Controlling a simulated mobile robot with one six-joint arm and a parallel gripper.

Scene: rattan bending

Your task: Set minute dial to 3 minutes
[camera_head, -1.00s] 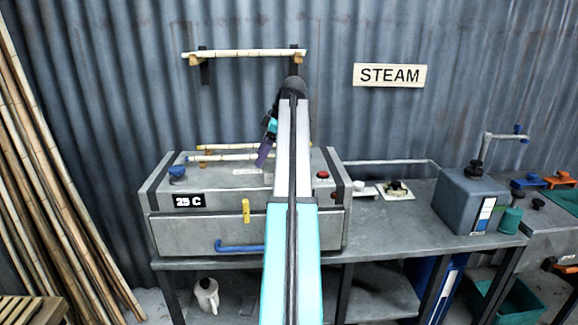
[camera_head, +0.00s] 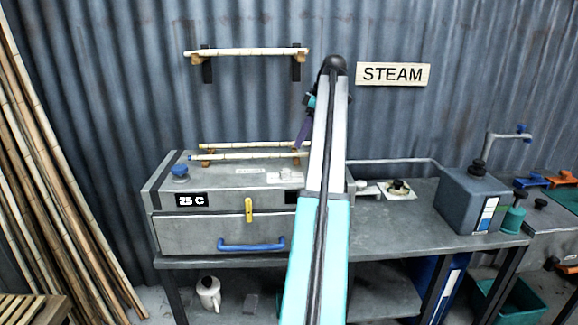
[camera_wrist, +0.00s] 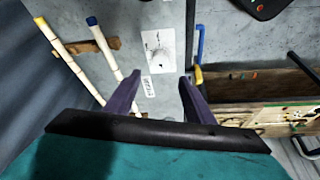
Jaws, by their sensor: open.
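A black knob on a white plate (camera_head: 398,188) sits on the bench right of the steam box (camera_head: 170,232). A blue knob (camera_head: 180,171) stands on the box's left top. No minute marks are readable, so I cannot tell which one is the minute dial. My gripper (camera_head: 303,132) is above the box, partly hidden by my arm. In the wrist view its purple fingers (camera_wrist: 160,76) are apart with nothing between them, over the box top with its white paper (camera_wrist: 158,50) and small label (camera_wrist: 148,86). Neither knob is recognisable there.
Two bamboo sticks (camera_head: 235,156) rest on holders at the back of the box. A yellow latch (camera_head: 249,209), blue handle (camera_head: 250,245) and "25 C" display (camera_head: 191,200) are on its front. A grey tank (camera_head: 470,200) stands further right. Bare bench top lies before the white plate.

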